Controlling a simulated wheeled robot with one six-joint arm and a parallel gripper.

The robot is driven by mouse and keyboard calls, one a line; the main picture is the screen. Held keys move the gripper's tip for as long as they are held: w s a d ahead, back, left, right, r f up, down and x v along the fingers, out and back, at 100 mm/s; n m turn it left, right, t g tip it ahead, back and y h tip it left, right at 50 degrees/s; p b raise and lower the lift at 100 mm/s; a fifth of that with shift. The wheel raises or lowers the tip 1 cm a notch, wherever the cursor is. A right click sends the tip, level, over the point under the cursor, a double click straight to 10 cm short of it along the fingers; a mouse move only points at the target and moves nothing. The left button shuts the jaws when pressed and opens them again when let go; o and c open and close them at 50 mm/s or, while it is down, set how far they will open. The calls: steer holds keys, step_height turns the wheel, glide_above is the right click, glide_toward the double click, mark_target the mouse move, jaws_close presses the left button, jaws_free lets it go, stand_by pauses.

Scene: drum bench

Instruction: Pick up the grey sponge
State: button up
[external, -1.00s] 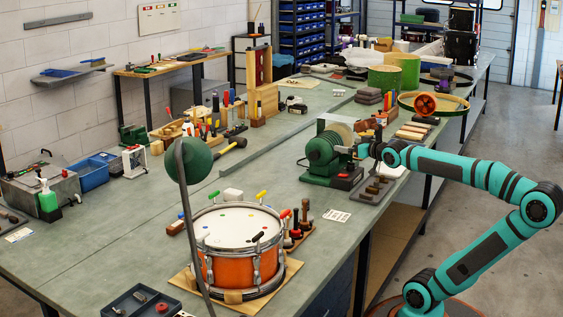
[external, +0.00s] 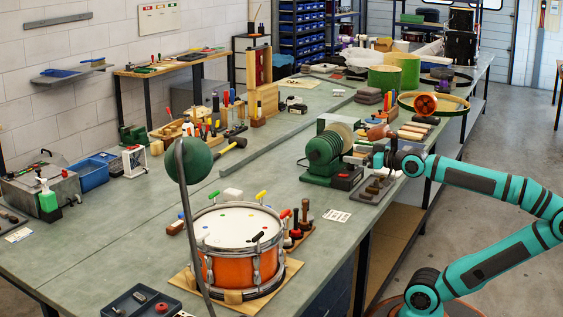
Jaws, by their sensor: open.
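I cannot surely single out the grey sponge. A small stack of grey-brown blocks (external: 369,96) lies farther back on the bench, left of the green hoop, and may include it. My gripper (external: 369,156) is over the right part of the bench, just right of the green grinding machine (external: 325,152). It is small in the external view and its fingers are hard to make out. It is open, and I see nothing held in it. It hides part of the bench behind it.
A tray of dark tools (external: 372,190) lies below my gripper. An orange drum (external: 228,270) and a green lamp (external: 194,158) stand nearer. The bench's left middle (external: 120,215) is fairly clear.

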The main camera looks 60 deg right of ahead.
steer(key=shift+c, duration=1)
